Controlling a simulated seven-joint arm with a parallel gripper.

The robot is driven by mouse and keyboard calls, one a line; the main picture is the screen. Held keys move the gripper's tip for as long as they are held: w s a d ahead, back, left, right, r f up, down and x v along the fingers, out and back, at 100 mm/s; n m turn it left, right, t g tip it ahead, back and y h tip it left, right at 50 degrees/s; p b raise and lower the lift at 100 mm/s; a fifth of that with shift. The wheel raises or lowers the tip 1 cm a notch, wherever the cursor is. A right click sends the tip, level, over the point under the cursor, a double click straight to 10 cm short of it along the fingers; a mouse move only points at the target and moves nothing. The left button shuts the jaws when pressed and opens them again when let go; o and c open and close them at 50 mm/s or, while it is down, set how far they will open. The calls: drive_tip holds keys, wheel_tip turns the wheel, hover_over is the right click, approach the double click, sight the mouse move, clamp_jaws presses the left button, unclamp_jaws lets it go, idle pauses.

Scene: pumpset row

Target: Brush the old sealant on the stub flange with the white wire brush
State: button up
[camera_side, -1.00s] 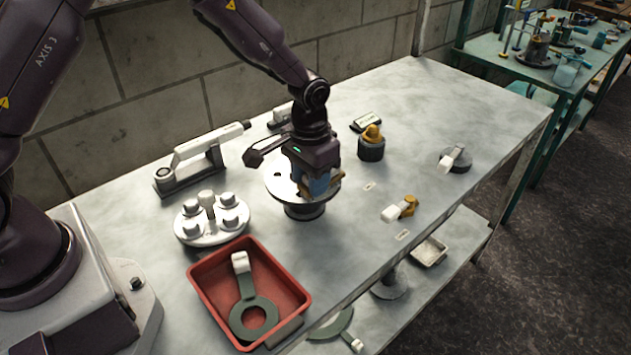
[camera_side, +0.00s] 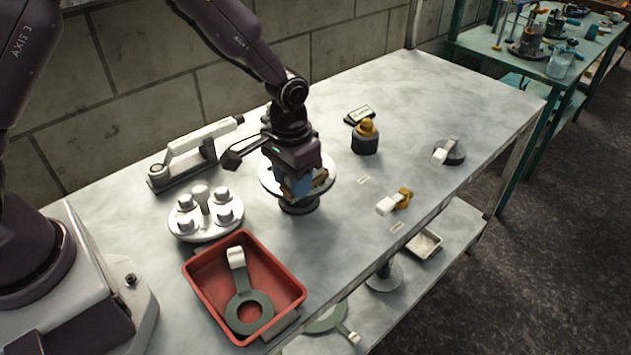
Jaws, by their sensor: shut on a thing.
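The stub flange (camera_side: 268,178) is a pale round plate on a short dark stub standing on the bench. My gripper (camera_side: 304,185) is directly over the plate, pointing down, and covers much of it. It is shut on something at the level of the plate. Blue and brown parts show at the jaws, but I cannot make out the held thing's shape or whether it is the white wire brush. The old sealant cannot be made out under my gripper. Contact with the plate cannot be told.
Left are a white-handled tool (camera_side: 190,150) and a round plate with several studs (camera_side: 176,230). A red tray (camera_side: 196,284) with a green ring tool is in front. Right are a yellow-topped dark pot (camera_side: 366,141), a white-and-yellow piece (camera_side: 395,202) and a grey disc (camera_side: 455,152).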

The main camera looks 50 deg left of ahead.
drive_tip(key=shift+w, duration=2.1)
drive_tip(key=shift+w, duration=0.15)
drive_tip(key=shift+w, duration=0.55)
drive_tip(key=shift+s, duration=2.25)
drive_tip(key=shift+s, duration=0.7)
